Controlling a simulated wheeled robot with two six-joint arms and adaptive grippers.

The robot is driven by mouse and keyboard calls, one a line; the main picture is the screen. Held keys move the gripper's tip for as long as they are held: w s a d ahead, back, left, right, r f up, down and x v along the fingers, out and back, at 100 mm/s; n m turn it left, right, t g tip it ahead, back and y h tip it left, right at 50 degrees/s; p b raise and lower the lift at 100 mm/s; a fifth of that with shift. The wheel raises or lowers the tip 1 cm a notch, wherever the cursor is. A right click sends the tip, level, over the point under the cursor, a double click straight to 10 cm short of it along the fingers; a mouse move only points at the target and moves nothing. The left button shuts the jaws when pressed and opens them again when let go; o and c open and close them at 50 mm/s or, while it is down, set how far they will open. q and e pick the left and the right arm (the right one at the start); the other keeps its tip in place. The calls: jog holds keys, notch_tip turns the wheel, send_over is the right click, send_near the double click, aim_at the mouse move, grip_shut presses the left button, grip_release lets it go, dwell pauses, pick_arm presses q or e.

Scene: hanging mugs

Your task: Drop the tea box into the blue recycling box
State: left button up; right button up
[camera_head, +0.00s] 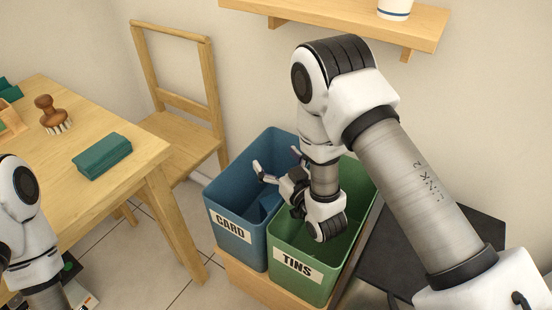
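The blue recycling box (228,212), labelled CARD, stands open on a low wooden base in the middle of the view. My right gripper (280,164) is over its opening, with its fingers spread apart and nothing seen between them. A blue, box-like shape (266,207) shows low inside the blue box, partly hidden by my gripper. I cannot tell whether it is the tea box. No other thing in view is clearly the tea box. My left arm shows at the lower left, but its gripper is out of the picture.
A green TINS box (310,285) stands right beside the blue one, under my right wrist. A wooden table (60,200) at left holds a teal folded item (102,156) and a brush (52,114). A chair (180,135) stands behind; a shelf (350,20) is above.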

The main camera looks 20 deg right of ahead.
notch_tip(320, 180, up, 10)
dwell(0.6)
dwell(0.4)
